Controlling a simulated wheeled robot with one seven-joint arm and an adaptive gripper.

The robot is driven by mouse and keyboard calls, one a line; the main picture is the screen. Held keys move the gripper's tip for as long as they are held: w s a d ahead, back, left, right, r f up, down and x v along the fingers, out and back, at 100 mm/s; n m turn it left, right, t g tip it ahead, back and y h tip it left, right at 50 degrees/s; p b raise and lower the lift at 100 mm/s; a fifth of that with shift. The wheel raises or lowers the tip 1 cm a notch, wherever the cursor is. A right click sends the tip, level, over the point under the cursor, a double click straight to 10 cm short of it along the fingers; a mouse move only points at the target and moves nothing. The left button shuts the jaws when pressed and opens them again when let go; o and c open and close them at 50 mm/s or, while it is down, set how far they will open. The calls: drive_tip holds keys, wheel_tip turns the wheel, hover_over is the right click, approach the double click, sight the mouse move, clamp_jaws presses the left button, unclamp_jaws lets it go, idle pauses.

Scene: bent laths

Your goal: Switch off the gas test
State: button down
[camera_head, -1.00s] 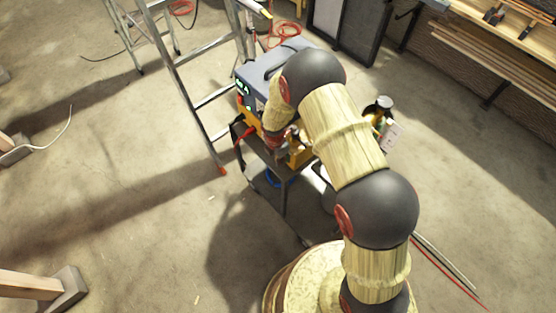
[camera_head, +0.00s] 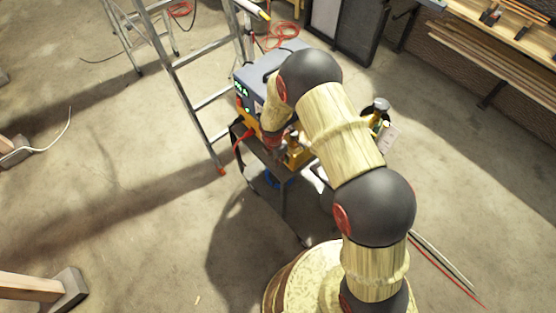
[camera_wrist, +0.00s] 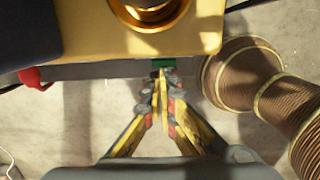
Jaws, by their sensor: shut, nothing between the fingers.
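A grey and yellow box-shaped machine (camera_head: 250,82) with green lit displays stands on a dark cart, partly hidden behind my arm. In the wrist view its yellow part (camera_wrist: 205,40) fills the top, with a round brass-coloured fitting (camera_wrist: 150,12) on it. A small green piece (camera_wrist: 163,62) shows at the lower edge of the yellow part. My gripper (camera_wrist: 161,75) is shut and empty, its fingertips just below or at the green piece; I cannot tell if they touch. In the head view my gripper is mostly hidden by the arm. I cannot tell which part is the gas test switch.
The cart (camera_head: 262,152) stands beside an aluminium ladder (camera_head: 190,85). A red plug-like piece (camera_wrist: 30,76) and a ribbed brown cylinder (camera_wrist: 240,75) flank my gripper in the wrist view. A bottle (camera_head: 379,110) stands right of my arm. The floor at left is largely clear.

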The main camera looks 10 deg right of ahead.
drive_tip(key=shift+a, duration=0.1)
drive_tip(key=shift+s+a+f, duration=0.1)
drive_tip(key=shift+s+a, duration=0.15)
drive_tip(key=shift+a, duration=0.05)
drive_tip(key=s+a+r, duration=0.3)
drive_tip(key=a+r, duration=0.2)
drive_tip(key=r, duration=0.4)
drive_tip(key=shift+s+a, duration=0.3)
drive_tip(key=shift+s, duration=0.1)
